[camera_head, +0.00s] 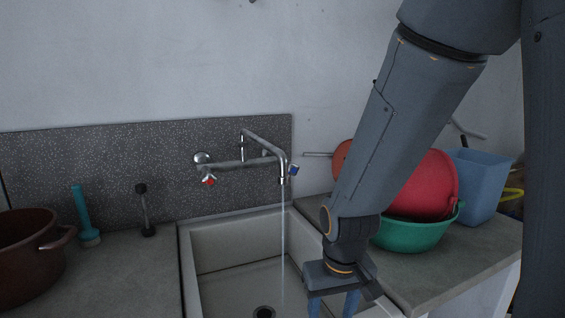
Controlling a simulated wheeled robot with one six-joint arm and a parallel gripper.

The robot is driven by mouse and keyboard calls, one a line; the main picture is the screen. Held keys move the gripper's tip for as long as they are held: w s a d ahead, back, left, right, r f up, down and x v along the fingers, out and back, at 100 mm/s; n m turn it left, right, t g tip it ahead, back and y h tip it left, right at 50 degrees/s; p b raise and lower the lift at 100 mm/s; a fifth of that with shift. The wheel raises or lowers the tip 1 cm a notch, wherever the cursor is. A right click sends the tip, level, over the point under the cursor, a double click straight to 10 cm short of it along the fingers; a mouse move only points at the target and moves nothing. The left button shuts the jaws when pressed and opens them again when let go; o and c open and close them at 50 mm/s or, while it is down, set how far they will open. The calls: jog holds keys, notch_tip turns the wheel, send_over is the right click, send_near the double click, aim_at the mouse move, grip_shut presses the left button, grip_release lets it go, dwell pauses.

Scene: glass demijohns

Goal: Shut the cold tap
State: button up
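The wall tap (240,162) is chrome, with a swivel spout over the sink. Its cold handle (294,169) is marked blue and sits at the right end; its hot handle (208,181) is marked red and sits at the left. A thin stream of water (283,235) falls from the spout into the sink (226,251). My gripper (333,307) is below and to the right of the blue handle, near the sink's right edge, and points down. Its two blue fingers stand apart with nothing seen between them; their tips are cut off by the frame's bottom edge.
A brown pot (30,255), a teal brush (84,215) and a dark-handled tool (146,212) stand left of the sink. Right of it are a green basin (412,236), a red bowl (435,185) and a blue bin (475,185), partly behind my arm.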

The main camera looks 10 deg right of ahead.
aim_at(294, 170)
jog(key=w+d+r+t+p, duration=0.25)
jog(key=w+t, duration=0.25)
jog(key=w, duration=1)
jog(key=w+r+n+t+y, duration=0.1)
jog(key=w+r+t, duration=0.2)
jog(key=w+r, duration=0.2)
jog(key=w+a+r+t+y+p, duration=0.1)
jog(key=w+r+t, duration=0.3)
jog(key=w+r, duration=0.2)
jog(key=w+r+n+t+y+p, duration=0.1)
jog(key=w+r+t, duration=0.2)
jog(key=w+r, duration=0.3)
jog(key=shift+w+a+r+n+t, duration=0.1)
jog(key=shift+w+a+n+t, duration=0.1)
jog(key=shift+w, duration=0.25)
jog(key=shift+w+a+n+t, duration=0.1)
jog(key=shift+w+a+t, duration=0.1)
jog(key=shift+w, duration=0.2)
jog(key=w+p, duration=0.1)
jog(key=w, duration=0.1)
jog(key=w+a, duration=0.1)
jog(key=w, duration=0.2)
jog(key=w+p, duration=0.1)
jog(key=w, duration=0.1)
jog(key=shift+w+a+p, duration=0.25)
jog(key=shift+p, duration=0.05)
